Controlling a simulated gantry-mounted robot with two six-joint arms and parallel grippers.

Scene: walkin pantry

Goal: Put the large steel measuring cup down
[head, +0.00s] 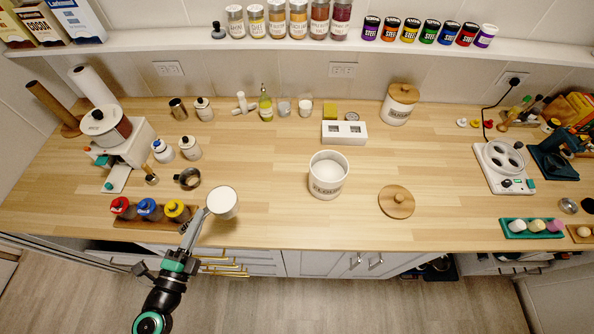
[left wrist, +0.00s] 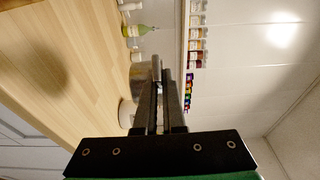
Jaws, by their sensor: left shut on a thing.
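The large steel measuring cup (head: 223,203) is at the front left of the counter, with white contents filling its top. My left gripper (head: 208,209) is shut on its handle side. In the left wrist view the steel side of the cup (left wrist: 140,72) shows past the fingers (left wrist: 160,72). It seems to be held above the counter, with a shadow on the wood apart from it; the exact gap is hard to tell. My right gripper is not in view.
The open flour canister (head: 328,178) stands right of the cup, its wooden lid (head: 397,202) farther right. A rack of red, blue and yellow-capped bottles (head: 150,211) is close on the left. A smaller steel cup (head: 188,180) sits behind. Bare wood (head: 268,215) lies between cup and canister.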

